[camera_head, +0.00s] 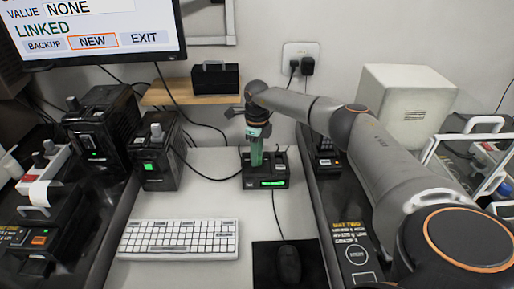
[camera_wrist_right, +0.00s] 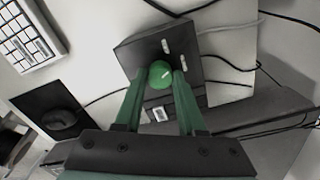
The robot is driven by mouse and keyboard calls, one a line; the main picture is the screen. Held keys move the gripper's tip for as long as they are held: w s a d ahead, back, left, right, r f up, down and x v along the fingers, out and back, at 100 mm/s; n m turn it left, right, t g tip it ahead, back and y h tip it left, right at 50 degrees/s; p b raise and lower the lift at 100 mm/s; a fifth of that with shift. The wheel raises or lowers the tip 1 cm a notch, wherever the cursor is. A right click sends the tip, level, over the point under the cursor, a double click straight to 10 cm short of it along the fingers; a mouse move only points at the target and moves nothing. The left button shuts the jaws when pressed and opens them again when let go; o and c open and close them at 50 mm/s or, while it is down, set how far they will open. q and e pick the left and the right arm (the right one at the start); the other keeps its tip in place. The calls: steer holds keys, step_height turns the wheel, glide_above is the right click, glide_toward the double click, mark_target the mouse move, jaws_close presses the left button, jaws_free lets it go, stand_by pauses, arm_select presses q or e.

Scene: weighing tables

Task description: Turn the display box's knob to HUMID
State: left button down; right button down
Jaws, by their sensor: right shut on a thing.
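The display box (camera_head: 265,181) is a small black box with a lit green display, standing on the white table behind the mouse. Its top also shows in the right wrist view (camera_wrist_right: 137,53). The knob (camera_wrist_right: 161,73) is round and green with a light mark on it. My right gripper (camera_head: 256,163) reaches down onto the box from above. In the right wrist view its green fingers (camera_wrist_right: 160,84) are shut on the knob, one on each side. The knob is hidden by the fingers in the head view. I cannot read the knob's labels. My left gripper is not in view.
A white keyboard (camera_head: 178,239) lies at the front, with a mouse (camera_head: 288,264) on a black pad to its right. A black device (camera_head: 157,155) with a green light stands left of the box. A monitor (camera_head: 95,27) hangs at upper left. Cables run behind.

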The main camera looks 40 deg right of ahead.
steer(key=m+p, duration=0.2)
steer(key=m, duration=0.1)
steer(key=shift+r, duration=0.15)
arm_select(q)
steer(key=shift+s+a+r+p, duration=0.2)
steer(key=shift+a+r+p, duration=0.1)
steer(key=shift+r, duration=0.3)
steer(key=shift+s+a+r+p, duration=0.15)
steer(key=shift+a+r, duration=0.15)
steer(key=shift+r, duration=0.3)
arm_select(e)
steer(key=shift+m, duration=1)
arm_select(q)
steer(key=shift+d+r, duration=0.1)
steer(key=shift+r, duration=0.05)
arm_select(e)
steer(key=shift+m, duration=0.3)
steer(key=c, duration=0.5)
jaws_free()
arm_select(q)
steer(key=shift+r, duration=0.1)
arm_select(e)
step_height(320, 180, up, 12)
steer(key=shift+r, duration=0.15)
